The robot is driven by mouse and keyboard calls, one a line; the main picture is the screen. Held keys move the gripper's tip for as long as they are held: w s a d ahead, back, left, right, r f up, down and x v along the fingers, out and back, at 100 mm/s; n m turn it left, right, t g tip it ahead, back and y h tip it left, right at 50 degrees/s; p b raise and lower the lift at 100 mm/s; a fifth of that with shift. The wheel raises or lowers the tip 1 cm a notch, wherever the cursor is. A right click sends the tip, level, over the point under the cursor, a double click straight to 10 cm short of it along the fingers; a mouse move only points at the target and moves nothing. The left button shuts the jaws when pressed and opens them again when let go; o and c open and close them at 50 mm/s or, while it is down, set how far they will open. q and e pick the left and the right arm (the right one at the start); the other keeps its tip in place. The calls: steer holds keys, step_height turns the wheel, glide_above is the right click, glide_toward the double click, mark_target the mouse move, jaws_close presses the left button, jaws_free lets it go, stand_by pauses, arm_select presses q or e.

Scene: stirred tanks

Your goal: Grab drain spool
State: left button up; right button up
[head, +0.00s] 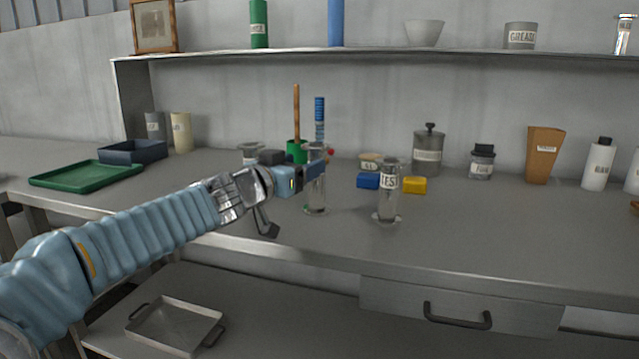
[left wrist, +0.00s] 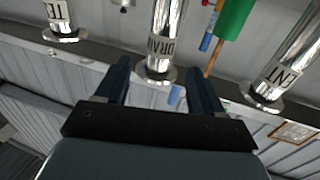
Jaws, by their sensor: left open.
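The drain spool is a shiny metal cylinder with flanged ends and a "DRAIN" label. It stands upright on the bench in the head view (head: 317,196), partly hidden by my left gripper (head: 312,168). In the left wrist view the drain spool (left wrist: 164,40) appears between the two open fingers of my left gripper (left wrist: 158,68), tilted in the picture. The fingers show a gap on each side of it; I cannot tell how far they reach around it. My right gripper is not in view.
A test spool (head: 388,194) stands just right of the drain spool. Another spool (left wrist: 290,58), its label ending in "NT", stands on the other side. A green cup (head: 296,151) with a wooden handle, blue block (head: 369,181) and yellow block (head: 415,185) are behind. The front right bench is clear.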

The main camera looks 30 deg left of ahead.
mark_target(321, 155)
arm_select(q)
steer(key=w, duration=0.8)
steer(key=shift+w, duration=0.25)
steer(key=shift+c, duration=0.4)
steer(key=c, duration=1.1)
steer(key=shift+r, duration=0.15)
